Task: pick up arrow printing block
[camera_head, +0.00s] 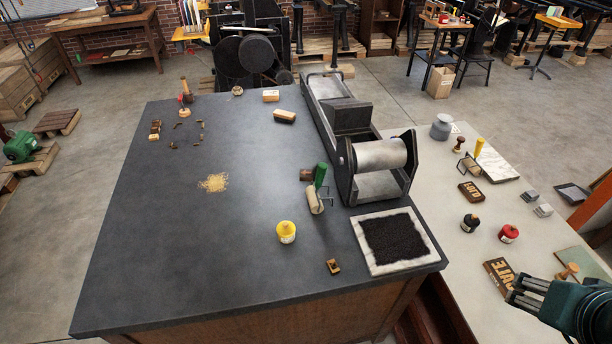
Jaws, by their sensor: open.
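No arrow can be made out for certain on any block. A small wooden block (333,266) with a dark mark lies near the front of the dark table; the mark is too small to read. On the pale table at right, a lettered block (500,275) lies just left of my gripper and another lettered block (470,192) lies farther back. My gripper (522,289) is at the lower right edge, open, partly cut off by the frame. Nothing is visible between its fingers, though the angle hides part of that space.
The dark table (150,270) holds a roller press (375,155), an inked slab (390,241), a green-handled roller (317,200), a yellow jar (286,232) and small wooden blocks (284,116). Black (470,223) and red (509,233) jars and a stamp (567,271) stand near my gripper.

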